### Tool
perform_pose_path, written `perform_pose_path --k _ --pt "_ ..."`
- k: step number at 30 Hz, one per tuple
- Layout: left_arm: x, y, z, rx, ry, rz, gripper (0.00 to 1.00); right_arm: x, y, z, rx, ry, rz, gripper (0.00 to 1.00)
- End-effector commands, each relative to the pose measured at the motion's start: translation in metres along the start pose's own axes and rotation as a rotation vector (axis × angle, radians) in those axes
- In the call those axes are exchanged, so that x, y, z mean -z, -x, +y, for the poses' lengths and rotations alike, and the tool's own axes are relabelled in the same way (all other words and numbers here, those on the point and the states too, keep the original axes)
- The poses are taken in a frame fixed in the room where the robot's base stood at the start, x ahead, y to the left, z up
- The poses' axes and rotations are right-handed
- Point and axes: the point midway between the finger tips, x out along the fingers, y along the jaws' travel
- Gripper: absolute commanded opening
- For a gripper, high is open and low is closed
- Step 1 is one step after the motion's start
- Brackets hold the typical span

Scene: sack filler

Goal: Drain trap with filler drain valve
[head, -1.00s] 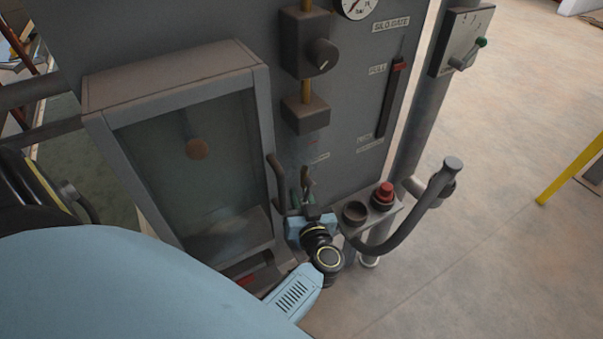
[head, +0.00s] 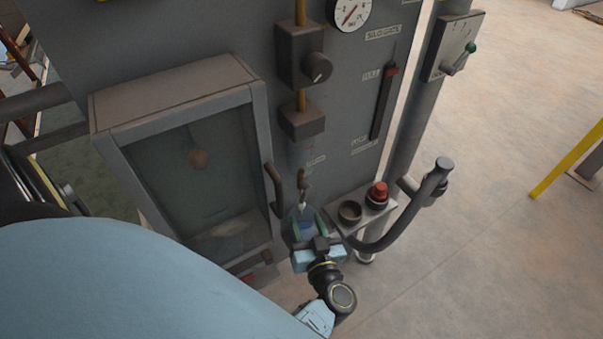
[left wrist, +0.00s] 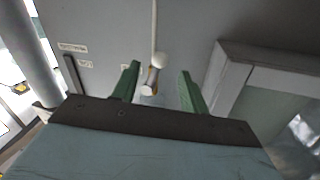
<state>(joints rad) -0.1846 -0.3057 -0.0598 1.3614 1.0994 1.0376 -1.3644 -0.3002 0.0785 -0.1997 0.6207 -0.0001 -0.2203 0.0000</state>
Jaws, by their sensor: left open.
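The trap hangs on the grey panel under a dark block (head: 303,120). Its clear bowl (head: 302,152) is faint against the panel. Below it is the small brass drain valve (head: 302,182) with a pale lower end. My left gripper (head: 304,220) is open and empty, just below and in front of the valve. In the left wrist view, the valve (left wrist: 150,80) appears between the two green fingers of the left gripper (left wrist: 160,80), apart from both. Whether the valve is open or closed cannot be told. My right gripper is not in view.
A glass-fronted cabinet with a handle (head: 274,188) stands left of the valve. A shelf with a red button (head: 377,193) and a dark round cup (head: 350,211) is to the right, beside a curved grey bar (head: 418,205). A regulator knob (head: 319,68) sits above. Open floor lies right.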

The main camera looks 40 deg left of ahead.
Motion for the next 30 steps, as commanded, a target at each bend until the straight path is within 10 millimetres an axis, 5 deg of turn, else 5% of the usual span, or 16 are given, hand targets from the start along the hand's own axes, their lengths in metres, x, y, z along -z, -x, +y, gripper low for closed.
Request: perform_pose_path --k 6,17,22,26,30 --pt "0.000 0.030 0.000 0.000 -0.001 0.000 0.44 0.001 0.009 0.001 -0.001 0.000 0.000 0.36" --pt "-0.001 0.036 0.000 0.000 0.000 0.001 0.44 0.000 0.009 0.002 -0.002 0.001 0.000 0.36" --pt "-0.008 0.037 0.007 -0.065 -0.005 0.015 0.23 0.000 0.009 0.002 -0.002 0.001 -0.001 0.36" --pt "-0.044 0.048 0.033 -0.317 -0.029 0.023 0.06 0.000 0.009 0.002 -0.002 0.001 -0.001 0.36" --pt "-0.138 0.089 0.049 -0.726 -0.118 -0.132 0.00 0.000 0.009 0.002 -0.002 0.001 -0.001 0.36"
